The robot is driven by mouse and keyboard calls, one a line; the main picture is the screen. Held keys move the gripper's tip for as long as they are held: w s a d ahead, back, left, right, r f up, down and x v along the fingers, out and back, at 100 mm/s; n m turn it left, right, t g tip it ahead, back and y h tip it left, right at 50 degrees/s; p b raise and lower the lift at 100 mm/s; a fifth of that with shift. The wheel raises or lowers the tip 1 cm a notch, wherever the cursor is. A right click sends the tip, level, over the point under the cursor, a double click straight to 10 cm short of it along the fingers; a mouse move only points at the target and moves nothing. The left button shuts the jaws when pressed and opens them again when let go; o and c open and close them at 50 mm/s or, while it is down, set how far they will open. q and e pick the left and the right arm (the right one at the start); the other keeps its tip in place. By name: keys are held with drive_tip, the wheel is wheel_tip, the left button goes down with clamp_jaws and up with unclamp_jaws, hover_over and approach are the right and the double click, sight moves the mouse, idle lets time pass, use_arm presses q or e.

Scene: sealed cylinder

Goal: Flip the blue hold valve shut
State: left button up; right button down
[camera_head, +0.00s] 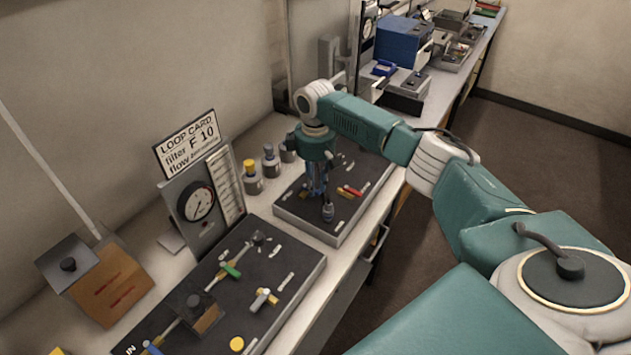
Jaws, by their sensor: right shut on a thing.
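My right gripper (320,185) points down over the far dark valve panel (287,206). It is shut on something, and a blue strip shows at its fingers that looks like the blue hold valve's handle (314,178). The fingers and wrist hide most of this handle, so I cannot tell its angle. Red (353,190) and yellow (344,194) handles lie just right of the gripper on the same panel. Another blue handle (152,348) shows near the "IN" label on the near panel (300,275), at the bottom edge. My left gripper is not in view.
A gauge stand (172,190) with a loop card (190,143) stands behind the panels. The near panel carries green (231,269) and yellow-orange (268,296) handles. Several small capped cylinders stand left of the far panel. A blue box (402,40) and trays crowd the bench's far end.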

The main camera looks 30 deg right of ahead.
drive_tip(key=shift+s+a+r+m+p, duration=0.1)
drive_tip(key=shift+a+r+m+p, duration=0.1)
drive_tip(key=shift+m+p, duration=0.1)
drive_tip(key=shift+d+f, duration=0.1)
drive_tip(key=shift+f, duration=0.1)
drive_tip(key=c, duration=1.6)
unclamp_jaws()
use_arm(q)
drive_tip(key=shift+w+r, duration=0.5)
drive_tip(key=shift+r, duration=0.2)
use_arm(e)
drive_tip(key=shift+o, duration=0.2)
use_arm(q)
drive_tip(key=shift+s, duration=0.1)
use_arm(e)
drive_tip(key=shift+r, duration=0.1)
wheel_tip(320, 180, up, 12)
